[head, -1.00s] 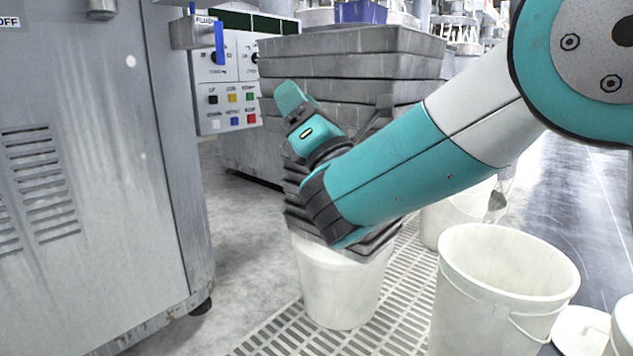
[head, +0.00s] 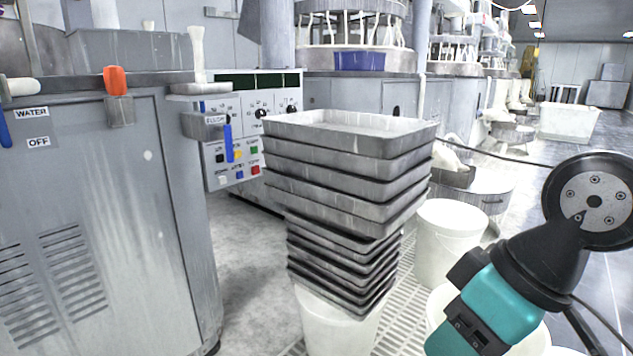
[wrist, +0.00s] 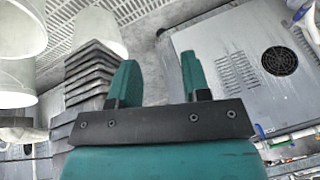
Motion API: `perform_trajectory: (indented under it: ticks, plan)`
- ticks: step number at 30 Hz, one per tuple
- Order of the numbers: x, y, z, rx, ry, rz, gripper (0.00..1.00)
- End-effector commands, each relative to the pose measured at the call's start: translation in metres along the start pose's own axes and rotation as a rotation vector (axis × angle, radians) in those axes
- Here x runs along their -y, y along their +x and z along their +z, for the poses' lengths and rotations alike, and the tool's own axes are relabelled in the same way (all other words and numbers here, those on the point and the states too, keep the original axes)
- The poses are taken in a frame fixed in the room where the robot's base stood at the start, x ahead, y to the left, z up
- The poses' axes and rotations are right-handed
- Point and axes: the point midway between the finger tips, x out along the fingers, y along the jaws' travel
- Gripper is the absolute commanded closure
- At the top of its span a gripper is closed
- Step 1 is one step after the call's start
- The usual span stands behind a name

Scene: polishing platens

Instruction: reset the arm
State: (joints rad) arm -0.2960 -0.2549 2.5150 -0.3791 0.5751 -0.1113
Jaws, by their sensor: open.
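In the wrist view, my gripper (wrist: 158,78) shows two teal fingers on a black bar. They stand well apart with nothing between them. In the head view, a teal and black part of my arm fills the lower right, and I cannot make out the fingers there. A stack of grey trays (head: 345,146) is left of that arm part, apart from it in the picture. The stack rests on a white bucket (head: 335,325). The trays also show in the wrist view (wrist: 88,75), beyond and left of the left finger.
A grey machine cabinet (head: 110,210) stands at the left, with a control panel (head: 240,135) behind it. Another white bucket (head: 440,250) stands right of the trays. A bucket (head: 540,340) is partly hidden behind my arm. Open floor (head: 250,265) lies between cabinet and trays.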

Motion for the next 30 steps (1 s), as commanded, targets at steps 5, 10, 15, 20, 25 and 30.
perform_trajectory:
  ticks: [5, 10, 15, 20, 25, 30]
  plan:
    - [0.034, -0.057, 0.022, 0.139, 0.079, -0.08, 0.57]
    - [0.044, -0.103, 0.004, 0.137, 0.077, -0.079, 0.57]
    - [0.057, -0.162, -0.019, 0.136, 0.076, -0.078, 0.57]
    - [0.069, -0.218, -0.041, 0.136, 0.075, -0.078, 0.57]
    - [0.081, -0.277, -0.064, 0.136, 0.075, -0.078, 0.57]
    - [0.093, -0.331, -0.084, 0.136, 0.075, -0.078, 0.57]
